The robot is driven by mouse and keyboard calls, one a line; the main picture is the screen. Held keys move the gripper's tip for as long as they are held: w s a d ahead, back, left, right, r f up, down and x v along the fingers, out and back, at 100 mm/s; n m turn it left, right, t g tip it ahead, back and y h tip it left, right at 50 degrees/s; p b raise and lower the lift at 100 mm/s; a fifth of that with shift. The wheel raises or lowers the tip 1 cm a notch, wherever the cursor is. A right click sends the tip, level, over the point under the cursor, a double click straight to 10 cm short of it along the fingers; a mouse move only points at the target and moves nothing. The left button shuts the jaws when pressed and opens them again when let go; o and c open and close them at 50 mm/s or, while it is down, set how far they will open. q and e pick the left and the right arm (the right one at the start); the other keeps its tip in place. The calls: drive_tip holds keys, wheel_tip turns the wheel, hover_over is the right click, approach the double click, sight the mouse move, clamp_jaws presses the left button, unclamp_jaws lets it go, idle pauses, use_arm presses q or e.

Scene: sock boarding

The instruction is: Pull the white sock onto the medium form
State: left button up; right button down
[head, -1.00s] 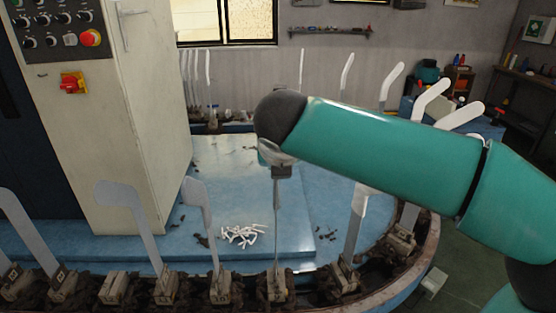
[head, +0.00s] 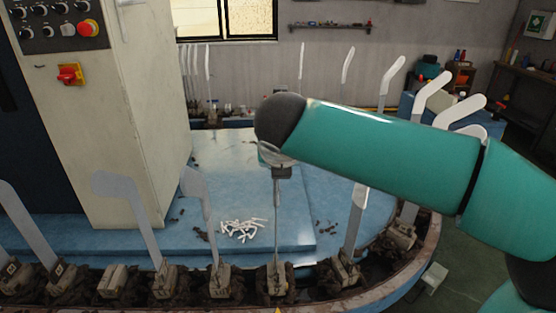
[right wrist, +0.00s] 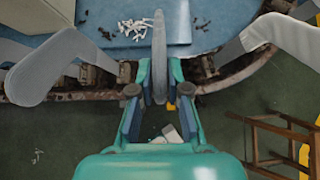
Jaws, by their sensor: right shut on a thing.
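My right gripper (head: 281,172) is at the upper part of a thin form (head: 277,225) seen edge-on, on the near rail. In the right wrist view the gripper (right wrist: 159,88) has its two fingers close on either side of a narrow pale grey piece (right wrist: 159,45). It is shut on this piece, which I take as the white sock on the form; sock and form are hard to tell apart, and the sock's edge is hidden. My left gripper is not in view.
Flat grey forms stand along the curved rail on both sides, one left (head: 125,195) and one right (head: 356,215). A pile of small white pieces (head: 240,229) lies on the blue table (head: 235,160). A control cabinet (head: 150,130) stands left. A wooden stool (right wrist: 275,140) is below right.

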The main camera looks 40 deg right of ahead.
drive_tip(key=shift+f+b, duration=1.15)
drive_tip(key=shift+f, duration=0.65)
drive_tip(key=c, duration=1.1)
unclamp_jaws()
drive_tip(key=v, duration=1.2)
